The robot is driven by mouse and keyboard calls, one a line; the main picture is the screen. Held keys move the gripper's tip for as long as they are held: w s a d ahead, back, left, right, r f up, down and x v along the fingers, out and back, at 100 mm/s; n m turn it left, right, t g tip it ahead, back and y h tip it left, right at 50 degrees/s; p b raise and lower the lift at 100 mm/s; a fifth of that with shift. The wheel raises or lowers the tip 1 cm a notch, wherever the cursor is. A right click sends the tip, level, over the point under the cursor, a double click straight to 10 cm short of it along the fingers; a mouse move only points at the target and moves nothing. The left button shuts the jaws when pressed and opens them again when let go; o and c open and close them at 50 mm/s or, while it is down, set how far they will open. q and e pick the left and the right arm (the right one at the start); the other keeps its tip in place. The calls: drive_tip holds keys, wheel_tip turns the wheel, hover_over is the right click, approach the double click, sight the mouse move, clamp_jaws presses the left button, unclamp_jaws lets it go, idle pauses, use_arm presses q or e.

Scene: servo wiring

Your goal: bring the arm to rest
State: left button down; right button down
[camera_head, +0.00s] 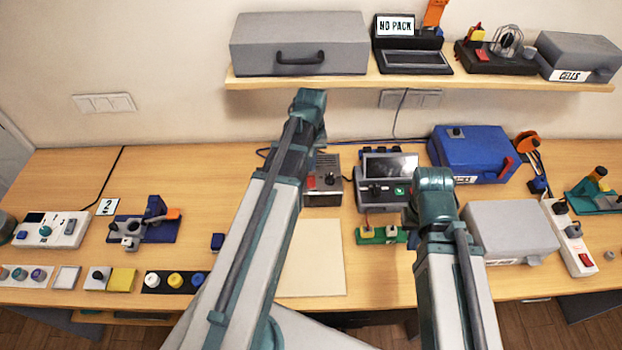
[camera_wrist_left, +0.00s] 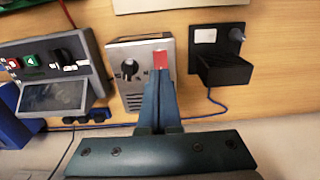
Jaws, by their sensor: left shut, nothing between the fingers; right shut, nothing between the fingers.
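My left gripper (camera_wrist_left: 160,84) shows in the left wrist view with its two fingers together and nothing between them. Its tips point toward the red switch of a silver box (camera_wrist_left: 128,90) with a black knob; I cannot tell the gap between them. In the head view my left arm (camera_head: 262,215) reaches up from the bottom, and its gripper cannot be made out there. My right arm (camera_head: 452,275) stands in the lower right of the head view; its gripper is hidden.
A tester with a screen (camera_head: 388,178) and a blue case (camera_head: 470,152) stand behind the arms. A grey box (camera_head: 512,228) is beside my right arm. A shelf (camera_head: 480,83) spans the wall above. A pale mat (camera_head: 318,262) lies bare between the arms.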

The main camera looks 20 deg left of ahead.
idle(0.3)
use_arm(q)
drive_tip(key=s+d+f+m+b, duration=0.2)
drive_tip(key=s+d+m, duration=0.1)
drive_tip(key=d, duration=0.4)
drive_tip(key=s+d+f+m+b, duration=0.3)
drive_tip(key=s+d, duration=0.2)
drive_tip(key=d, duration=0.2)
drive_tip(key=s+d+f+m+y+b, duration=0.1)
drive_tip(key=s+d+f+m+b, duration=0.1)
drive_tip(key=d, duration=0.5)
drive_tip(key=s+m, duration=0.1)
drive_tip(key=s, duration=0.1)
drive_tip(key=shift+s+f+b, duration=0.25)
drive_tip(key=shift+s+b, duration=0.05)
drive_tip(key=shift+s, duration=0.1)
